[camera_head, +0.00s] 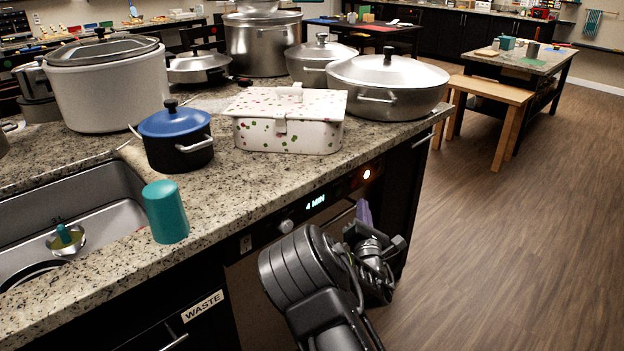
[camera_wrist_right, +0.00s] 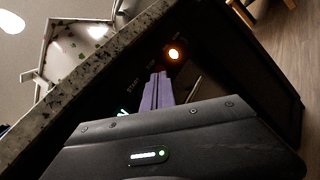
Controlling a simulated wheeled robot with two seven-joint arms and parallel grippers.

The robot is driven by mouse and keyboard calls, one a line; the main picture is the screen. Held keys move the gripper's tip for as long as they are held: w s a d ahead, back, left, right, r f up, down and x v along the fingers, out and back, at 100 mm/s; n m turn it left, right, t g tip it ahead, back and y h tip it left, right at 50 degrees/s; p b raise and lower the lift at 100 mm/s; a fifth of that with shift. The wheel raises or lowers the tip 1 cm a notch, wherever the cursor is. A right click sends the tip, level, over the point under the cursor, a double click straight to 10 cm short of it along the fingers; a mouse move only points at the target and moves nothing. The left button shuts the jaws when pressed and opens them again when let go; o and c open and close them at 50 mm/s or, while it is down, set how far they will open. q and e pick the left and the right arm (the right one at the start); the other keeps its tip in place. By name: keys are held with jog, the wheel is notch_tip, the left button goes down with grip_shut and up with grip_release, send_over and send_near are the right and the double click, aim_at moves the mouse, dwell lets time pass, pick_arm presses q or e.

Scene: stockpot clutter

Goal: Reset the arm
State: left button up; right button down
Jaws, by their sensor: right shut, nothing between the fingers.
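My right arm reaches up from the bottom of the head view, in front of the oven below the counter. Its gripper (camera_head: 363,212) has purple fingers that point up, near the lit oven control. In the right wrist view the purple fingers (camera_wrist_right: 157,90) are together, with nothing between them. They stand apart from the counter, close to the oven panel and its glowing orange light (camera_wrist_right: 174,54). My left gripper is not in the head view.
The granite counter (camera_head: 225,205) holds a spotted box (camera_head: 290,136), a blue-lidded pot (camera_head: 177,150), a teal cup (camera_head: 165,212) and several large pots. A sink (camera_head: 105,215) is at left. A wooden bench (camera_head: 490,88) stands behind, and open floor (camera_head: 510,230) lies to the right.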

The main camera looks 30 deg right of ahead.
jog(key=s+a+f+m+g+y, duration=0.2)
jog(key=s+a+f+m+g, duration=0.1)
jog(key=f+m, duration=0.55)
jog(key=s+a+f+m+g+y, duration=0.1)
jog(key=s+a+f+m+g, duration=0.3)
jog(key=f, duration=0.8)
jog(key=s+a+f+m+g+y, duration=0.55)
jog(key=s+a+f+m, duration=0.35)
jog(key=s+a+f, duration=0.65)
jog(key=s+a+r+m+g+y, duration=0.1)
jog(key=s+a+g+y, duration=0.15)
jog(key=s+a, duration=0.55)
jog(key=s+a+m+g+y, duration=0.2)
jog(key=s+a+y, duration=0.15)
jog(key=a, duration=0.85)
notch_tip(320, 180, up, 12)
jog(key=d+p, duration=0.1)
jog(key=p, duration=1.1)
jog(key=shift+s+t+h, duration=0.2)
jog(key=shift+t+h, duration=0.1)
jog(key=shift+h, duration=0.05)
